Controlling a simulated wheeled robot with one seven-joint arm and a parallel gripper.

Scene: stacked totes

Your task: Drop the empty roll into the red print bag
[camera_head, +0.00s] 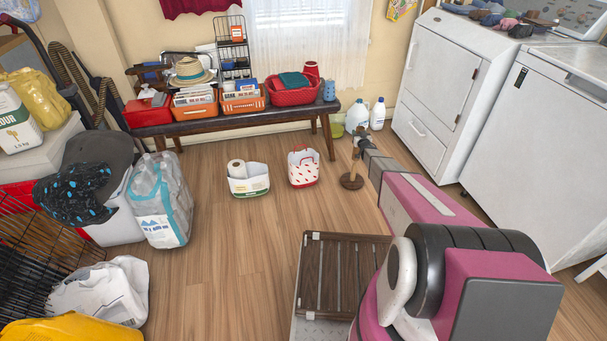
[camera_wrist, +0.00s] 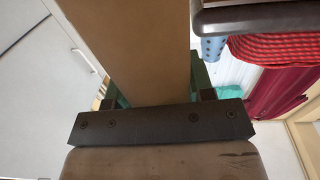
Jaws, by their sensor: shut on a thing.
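My gripper (camera_head: 362,143) is at the end of my outstretched arm, right of the red print bag and above the floor in the head view. In the wrist view my gripper (camera_wrist: 155,97) is shut on a long, plain tan piece, the empty roll (camera_wrist: 140,45), between its fingers. The roll's far end is out of that frame. In the head view the roll is small and hard to make out against the brown things there. The red print bag (camera_head: 303,170), white with red marks and red handles, stands upright on the floor, apart from my gripper.
A white and green bag (camera_head: 248,187) with a white roll stands left of the print bag. A round brown base (camera_head: 352,181) is on the floor below my gripper. The loaded bench (camera_head: 230,117) stands behind; white appliances (camera_head: 438,80) stand at right.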

